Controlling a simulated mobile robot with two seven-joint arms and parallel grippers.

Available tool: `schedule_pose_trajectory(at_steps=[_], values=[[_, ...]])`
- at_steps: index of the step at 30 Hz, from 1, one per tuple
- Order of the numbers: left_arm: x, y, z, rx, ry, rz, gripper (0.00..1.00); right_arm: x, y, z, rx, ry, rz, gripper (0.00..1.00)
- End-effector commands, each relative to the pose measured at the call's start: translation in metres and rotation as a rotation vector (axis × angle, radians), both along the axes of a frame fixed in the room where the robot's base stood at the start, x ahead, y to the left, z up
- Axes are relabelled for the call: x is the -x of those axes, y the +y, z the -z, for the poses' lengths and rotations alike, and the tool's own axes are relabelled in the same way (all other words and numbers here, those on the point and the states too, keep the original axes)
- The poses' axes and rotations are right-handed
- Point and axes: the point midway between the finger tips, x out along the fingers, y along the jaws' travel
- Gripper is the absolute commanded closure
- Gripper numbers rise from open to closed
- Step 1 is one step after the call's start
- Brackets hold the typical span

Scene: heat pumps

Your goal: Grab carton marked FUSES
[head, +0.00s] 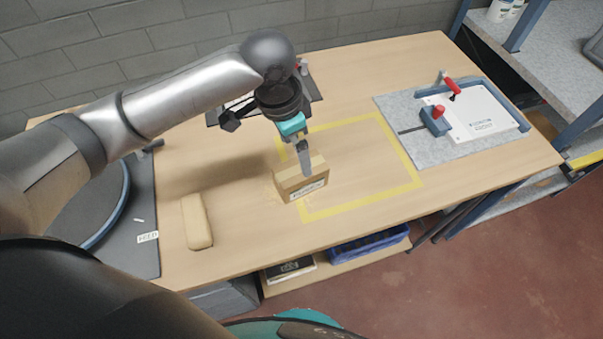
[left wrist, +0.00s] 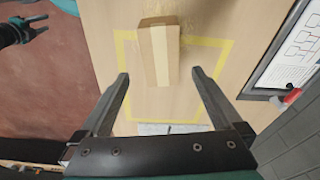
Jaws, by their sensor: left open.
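A small brown carton (head: 302,183) with a white label on its front stands on the workbench, at the left part of a yellow taped outline; the label is too small to read. My left gripper (head: 306,171) is over the carton, pointing down, its fingers overlapping the carton in the head view. In the left wrist view the open fingers (left wrist: 160,76) are spread with nothing between their tips, and the carton (left wrist: 160,55) lies just beyond them. My right gripper (left wrist: 38,25) shows at the upper left of the left wrist view, fingers apart and empty, away from the bench.
A tan rounded block (head: 197,221) lies left of the carton. A grey board with red-handled clamps (head: 445,125) is at the right. A dark round turntable (head: 95,205) is at the left. The bench inside the yellow outline (head: 400,150) is mostly clear.

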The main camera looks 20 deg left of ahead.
Motion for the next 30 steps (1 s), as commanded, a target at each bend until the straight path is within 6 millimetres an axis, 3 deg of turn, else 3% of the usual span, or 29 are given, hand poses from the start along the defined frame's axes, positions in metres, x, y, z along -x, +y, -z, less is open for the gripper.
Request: schedule_pose_trajectory(at_steps=[1, 4, 14, 22, 30], values=[[-0.001, -0.001, 0.014, 0.000, 0.003, 0.000, 0.00, 0.003, 0.000, 0.006, 0.001, 0.004, 0.000, 0.50], [-0.003, -0.003, 0.031, 0.000, 0.001, 0.001, 0.00, 0.002, 0.000, 0.011, 0.001, 0.003, 0.000, 0.50], [-0.006, -0.006, 0.053, 0.001, -0.001, 0.001, 0.00, -0.019, 0.001, 0.015, -0.003, -0.033, 0.000, 0.50], [-0.008, -0.008, 0.092, 0.001, 0.001, 0.001, 0.00, -0.018, 0.001, 0.031, -0.004, -0.031, 0.000, 0.50], [-0.010, -0.009, 0.098, 0.000, -0.003, 0.001, 0.00, -0.015, 0.001, 0.031, -0.003, -0.026, -0.001, 0.50]])
